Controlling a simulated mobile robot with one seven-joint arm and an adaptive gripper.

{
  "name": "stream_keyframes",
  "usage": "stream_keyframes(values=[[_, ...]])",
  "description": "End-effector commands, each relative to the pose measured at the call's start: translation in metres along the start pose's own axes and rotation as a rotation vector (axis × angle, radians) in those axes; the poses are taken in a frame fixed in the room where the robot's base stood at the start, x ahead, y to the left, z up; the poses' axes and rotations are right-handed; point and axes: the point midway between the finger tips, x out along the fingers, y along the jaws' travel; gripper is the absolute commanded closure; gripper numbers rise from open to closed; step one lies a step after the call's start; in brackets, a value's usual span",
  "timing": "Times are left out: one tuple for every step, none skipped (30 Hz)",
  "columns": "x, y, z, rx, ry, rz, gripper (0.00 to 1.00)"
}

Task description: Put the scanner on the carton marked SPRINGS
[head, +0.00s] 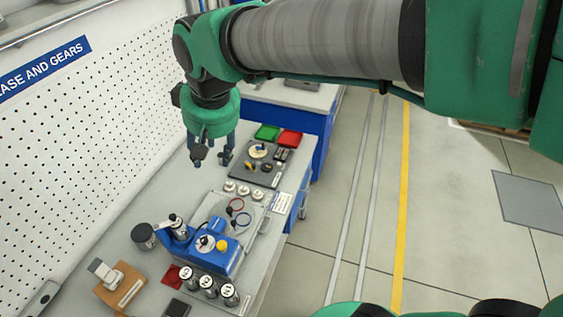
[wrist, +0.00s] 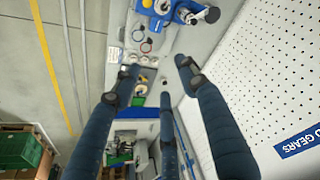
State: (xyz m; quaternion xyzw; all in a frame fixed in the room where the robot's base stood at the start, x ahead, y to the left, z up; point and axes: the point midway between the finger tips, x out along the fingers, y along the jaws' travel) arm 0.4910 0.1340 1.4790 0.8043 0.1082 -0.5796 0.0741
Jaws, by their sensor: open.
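My gripper (head: 212,158) hangs open and empty above the far part of the workbench, near the pegboard wall. Its dark blue fingers also show spread apart in the wrist view (wrist: 152,90), with nothing between them. I cannot pick out a scanner for certain. I see no carton on which the word SPRINGS can be read. A brown box-like block (head: 122,289) with a pale label and a grey-white piece on top stands at the near left of the bench. I cannot tell what it is.
A blue machine (head: 208,247) and several metal cylinders (head: 209,286) stand on the workbench (head: 115,240). Green (head: 267,132) and red (head: 289,138) trays lie beyond my gripper. A pegboard wall (head: 110,110) rises at left. Open floor (head: 450,220) lies right. A green crate (wrist: 18,145) shows in the wrist view.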

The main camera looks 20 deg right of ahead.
Motion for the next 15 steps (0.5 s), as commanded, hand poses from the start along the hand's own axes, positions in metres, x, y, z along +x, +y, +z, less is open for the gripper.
stream_keyframes(values=[[-0.009,0.011,0.013,0.021,0.015,0.007,0.57],[-0.012,0.017,0.021,0.031,0.022,0.011,0.57],[-0.017,0.024,0.031,0.046,0.032,0.017,0.57],[-0.021,0.029,0.039,0.056,0.039,0.020,0.57],[-0.024,0.034,0.046,0.066,0.048,0.025,0.57],[-0.028,0.040,0.057,0.080,0.057,0.030,0.57],[-0.031,0.044,0.065,0.090,0.064,0.035,0.57],[-0.033,0.048,0.073,0.101,0.071,0.039,0.57],[-0.036,0.053,0.084,0.114,0.080,0.045,0.57],[-0.039,0.057,0.091,0.125,0.088,0.050,0.57],[-0.040,0.061,0.100,0.134,0.095,0.054,0.57],[-0.043,0.065,0.110,0.148,0.105,0.061,0.57],[-0.044,0.068,0.118,0.158,0.112,0.066,0.57],[-0.045,0.071,0.126,0.167,0.118,0.070,0.57],[-0.047,0.074,0.136,0.180,0.127,0.077,0.57]])
